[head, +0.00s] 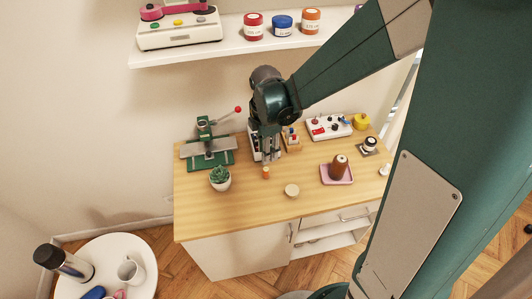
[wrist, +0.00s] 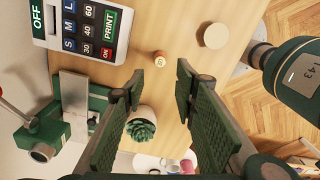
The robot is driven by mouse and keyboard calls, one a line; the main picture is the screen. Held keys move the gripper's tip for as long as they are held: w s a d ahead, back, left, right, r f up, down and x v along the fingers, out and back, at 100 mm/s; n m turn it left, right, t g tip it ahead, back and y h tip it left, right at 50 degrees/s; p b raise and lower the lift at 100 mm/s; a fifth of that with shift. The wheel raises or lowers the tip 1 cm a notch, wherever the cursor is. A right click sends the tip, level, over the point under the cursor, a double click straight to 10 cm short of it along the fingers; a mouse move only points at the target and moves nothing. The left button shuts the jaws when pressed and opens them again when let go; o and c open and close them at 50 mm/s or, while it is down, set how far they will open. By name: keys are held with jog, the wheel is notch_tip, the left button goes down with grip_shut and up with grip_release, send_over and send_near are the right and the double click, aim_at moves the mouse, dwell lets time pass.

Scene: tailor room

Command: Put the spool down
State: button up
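My gripper (head: 268,157) points down over the wooden table, just behind a small orange-brown cylinder (head: 266,173) that looks like a spool. In the wrist view, the fingers of my gripper (wrist: 158,78) are spread apart with nothing between them. The small cylinder's round, pale top (wrist: 160,60) shows just beyond the fingertips, apart from them. It stands upright on the tabletop. A larger brown spool-like object (head: 338,167) stands on a pink tray (head: 330,181) at the right. I cannot tell which one the task calls the spool.
A potted succulent (head: 220,178) and a green press (head: 208,150) stand left of my gripper. A labelled button panel (wrist: 85,28) lies close by. A pale round disc (head: 291,190) sits front right. The table's front strip (head: 230,215) is clear. A shelf (head: 240,48) hangs above.

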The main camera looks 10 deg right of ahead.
dwell(0.7)
jog(key=s+d+r+m+t, duration=0.3)
jog(key=s+r+m, duration=0.5)
jog(key=r+m, duration=0.1)
jog(key=s+d+r+m+t, duration=0.4)
jog(key=s+r+m, duration=0.5)
jog(key=m, duration=0.3)
jog(key=shift+d+r, duration=0.25)
jog(key=shift+r, duration=0.55)
jog(key=shift+o, duration=0.3)
